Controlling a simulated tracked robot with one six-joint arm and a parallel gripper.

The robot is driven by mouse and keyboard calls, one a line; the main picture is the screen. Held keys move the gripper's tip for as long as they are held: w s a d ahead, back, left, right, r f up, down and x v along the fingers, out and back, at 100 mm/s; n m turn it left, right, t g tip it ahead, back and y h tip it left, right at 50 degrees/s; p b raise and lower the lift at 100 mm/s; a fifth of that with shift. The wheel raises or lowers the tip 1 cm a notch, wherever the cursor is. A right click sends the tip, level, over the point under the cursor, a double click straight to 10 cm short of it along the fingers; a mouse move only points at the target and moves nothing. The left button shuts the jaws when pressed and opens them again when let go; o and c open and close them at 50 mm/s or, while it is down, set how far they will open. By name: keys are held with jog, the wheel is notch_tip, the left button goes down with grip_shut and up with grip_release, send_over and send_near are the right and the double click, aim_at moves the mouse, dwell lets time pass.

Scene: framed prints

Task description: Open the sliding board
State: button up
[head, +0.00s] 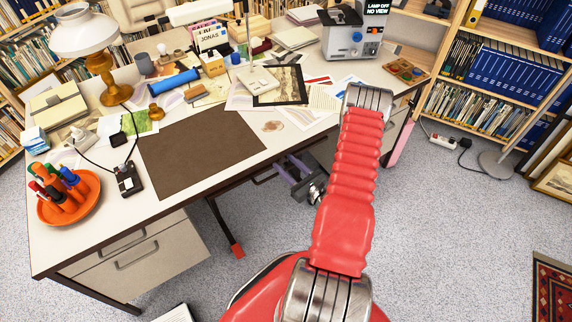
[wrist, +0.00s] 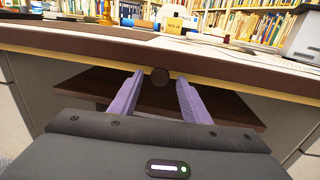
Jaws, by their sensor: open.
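The sliding board shows in the wrist view as a pale wooden edge (wrist: 235,84) just under the desk's dark front edge. A round dark knob (wrist: 160,77) sits at its middle. My gripper (wrist: 160,80) is open, with one purple finger on each side of the knob and a visible gap on both sides. I cannot tell how far the fingertips reach past the knob. In the head view my gripper (head: 290,172) is at the desk's front edge, partly hidden by my red arm. The knob is hidden there.
The desk (head: 100,215) carries a brown mat (head: 200,155), a lamp (head: 88,45) and an orange tray of pens (head: 85,205). A brown panel (wrist: 85,88) lies below the board. Drawers (head: 140,255) stand at the left. Carpet in front is mostly clear.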

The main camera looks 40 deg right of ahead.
jog(key=shift+w, duration=0.15)
jog(key=shift+c, duration=0.6)
grip_shut()
